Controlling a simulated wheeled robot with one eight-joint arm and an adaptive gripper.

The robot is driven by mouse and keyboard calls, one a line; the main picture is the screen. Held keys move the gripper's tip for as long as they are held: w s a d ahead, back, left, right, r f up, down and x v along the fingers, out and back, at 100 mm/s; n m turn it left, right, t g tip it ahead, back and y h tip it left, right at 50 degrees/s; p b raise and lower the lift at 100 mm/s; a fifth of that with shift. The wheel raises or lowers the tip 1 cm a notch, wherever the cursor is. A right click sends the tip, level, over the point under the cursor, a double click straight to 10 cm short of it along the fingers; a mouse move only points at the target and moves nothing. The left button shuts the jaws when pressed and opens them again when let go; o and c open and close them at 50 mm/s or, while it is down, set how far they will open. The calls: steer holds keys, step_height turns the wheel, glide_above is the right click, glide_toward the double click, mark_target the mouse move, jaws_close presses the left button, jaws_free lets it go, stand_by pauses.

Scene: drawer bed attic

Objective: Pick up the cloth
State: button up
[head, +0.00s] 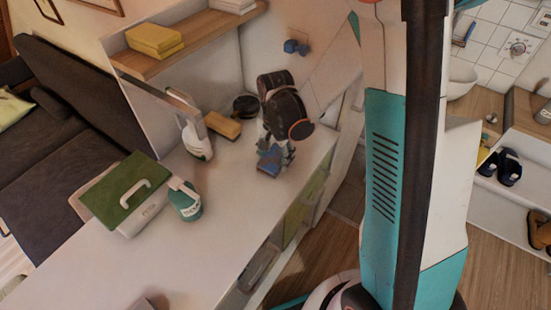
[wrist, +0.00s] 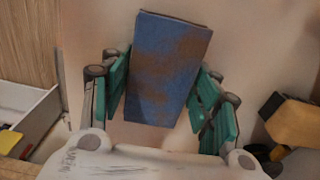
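The cloth (wrist: 165,75) is a blue, folded-looking slab with brown patches. In the wrist view it lies between my two teal-padded fingers, slightly turned. My gripper (wrist: 163,90) has its fingers apart, one on each side of the cloth. Whether the pads touch its edges is hard to tell. In the head view the cloth (head: 269,162) shows as a small blue patch at the counter top, under my gripper (head: 275,152). My wrist hides part of the finger area there.
On the white counter (head: 190,255) stand a green-lidded box (head: 128,190), a teal-labelled container (head: 185,200), a white spray bottle (head: 195,138) and a yellow-brown sponge or brush (head: 222,125). A wooden shelf (head: 190,45) is above. An open drawer (head: 262,268) shows at the counter front.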

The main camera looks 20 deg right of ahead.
mark_target(273, 149)
steer(key=shift+r, duration=0.15)
step_height(273, 149, up, 20)
steer(key=p, duration=0.6)
steer(key=w+f+n+b, duration=0.1)
steer(key=f+n, duration=0.2)
steer(key=f, duration=0.2)
steer(key=f+n+b, duration=0.1)
steer(key=f+n, duration=0.2)
steer(key=f, duration=0.2)
steer(key=w+f+n+b, duration=0.1)
steer(key=f+n, duration=0.2)
steer(key=f, duration=0.3)
steer(key=shift+w+d+n, duration=0.1)
steer(key=shift+w+n, duration=0.2)
steer(key=shift+w, duration=0.05)
steer(key=shift+f+n, duration=0.4)
steer(key=shift+f, duration=0.15)
steer(key=shift+s, duration=0.1)
